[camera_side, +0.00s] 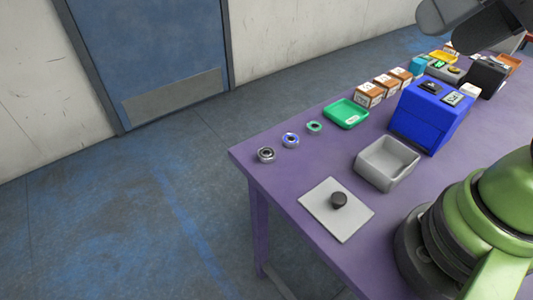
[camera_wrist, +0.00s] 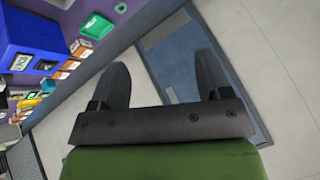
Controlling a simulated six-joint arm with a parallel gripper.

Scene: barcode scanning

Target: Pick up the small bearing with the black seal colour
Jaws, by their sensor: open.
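Three small ring bearings lie in a row near the purple table's far left corner in the side view. The nearest bearing (camera_side: 266,155) looks grey with a dark ring, the middle bearing (camera_side: 291,140) has a blue ring, and the smallest, farthest bearing (camera_side: 314,127) looks green. The nearest is the only one that looks black-sealed, though its seal is small in the picture. My gripper (camera_wrist: 160,60) is open and empty in the wrist view, its two dark fingers spread apart. It is away from the bearings, with the wall and blue door beyond it.
A green tray (camera_side: 346,113), a grey bin (camera_side: 386,163) and a blue box (camera_side: 429,115) stand on the table. A pale plate (camera_side: 322,215) bears a dark round knob (camera_side: 339,200). Several small boxes stand behind. Table space around the bearings is clear.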

